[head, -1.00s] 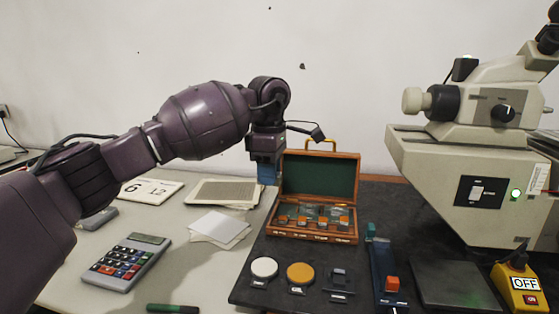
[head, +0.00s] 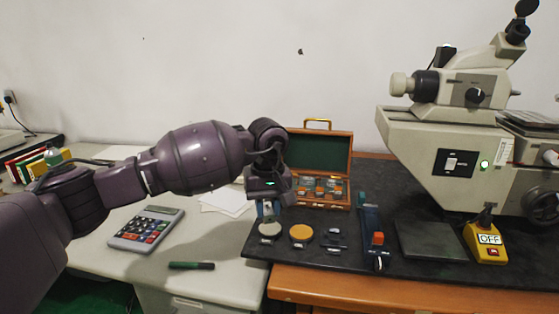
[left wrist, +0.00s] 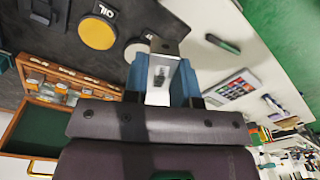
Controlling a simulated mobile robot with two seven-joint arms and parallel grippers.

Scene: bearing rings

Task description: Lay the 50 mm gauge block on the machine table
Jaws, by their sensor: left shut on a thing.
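My left gripper (head: 268,212) points down above the near left part of the black bench mat, close over the pale disc (head: 269,230). In the left wrist view its blue fingers (left wrist: 162,78) are shut on a small shiny metal block, the gauge block (left wrist: 163,66). The fingers hide part of the block, and its size marking cannot be read. The grey measuring machine (head: 440,140) stands at the right, with a dark ribbed table (head: 530,119) at the picture's right edge, partly cut off. My right gripper is not in view.
The open wooden case (head: 340,185) with several small blocks stands behind the gripper. An orange disc (head: 301,233), a blue stand with an orange block (head: 372,235), a dark flat plate (head: 430,241) and a yellow OFF switch box (head: 486,241) lie rightward. A calculator (head: 146,230) is left.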

